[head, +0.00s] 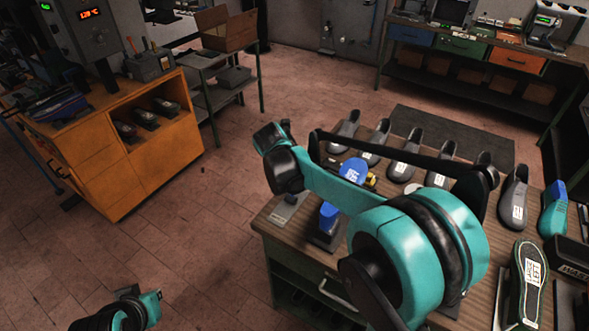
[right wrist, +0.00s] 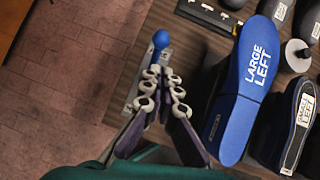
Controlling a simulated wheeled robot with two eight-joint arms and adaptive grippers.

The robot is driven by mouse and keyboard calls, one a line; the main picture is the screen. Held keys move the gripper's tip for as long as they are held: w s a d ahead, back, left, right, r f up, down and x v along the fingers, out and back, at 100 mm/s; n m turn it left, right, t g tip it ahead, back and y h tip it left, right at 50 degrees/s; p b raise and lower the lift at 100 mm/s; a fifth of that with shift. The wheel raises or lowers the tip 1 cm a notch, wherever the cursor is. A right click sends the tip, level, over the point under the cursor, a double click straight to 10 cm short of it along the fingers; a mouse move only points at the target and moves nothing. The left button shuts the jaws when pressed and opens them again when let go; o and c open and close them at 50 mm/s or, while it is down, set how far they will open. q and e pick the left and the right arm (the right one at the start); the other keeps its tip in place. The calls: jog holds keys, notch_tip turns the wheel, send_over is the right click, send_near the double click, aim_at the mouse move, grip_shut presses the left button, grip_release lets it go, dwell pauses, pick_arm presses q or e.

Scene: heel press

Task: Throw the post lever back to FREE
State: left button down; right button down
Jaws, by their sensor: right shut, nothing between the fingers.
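In the right wrist view a round blue knob (right wrist: 160,39), which looks like the post lever's, stands just beyond my right gripper's fingertips (right wrist: 162,73). A pale plate (right wrist: 132,86) with small markings lies beneath it at the bench edge; I cannot read them or tell the lever's setting. The right gripper is shut and empty, and appears apart from the knob. In the head view the grey plate (head: 288,208) shows at the bench's left edge. My right arm crosses above the bench there and hides the knob and gripper. My left gripper is out of view.
A blue form marked LARGE LEFT (right wrist: 248,82) lies right of the fingers, with a dark labelled form (right wrist: 297,125) beside it. Several grey shoe lasts (head: 405,155) line the bench (head: 265,226). An orange cabinet (head: 115,190) stands left across open floor.

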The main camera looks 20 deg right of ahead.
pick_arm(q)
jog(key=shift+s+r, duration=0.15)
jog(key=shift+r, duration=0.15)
pick_arm(e)
jog(key=shift+s+a+r, duration=0.1)
jog(key=shift+s+r, duration=0.15)
jog(key=shift+r, duration=0.4)
jog(key=shift+s+a+r, duration=0.1)
jog(key=shift+s+r, duration=0.15)
jog(key=shift+r, duration=0.35)
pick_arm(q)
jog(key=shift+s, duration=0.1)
pick_arm(e)
jog(key=shift+s, duration=0.1)
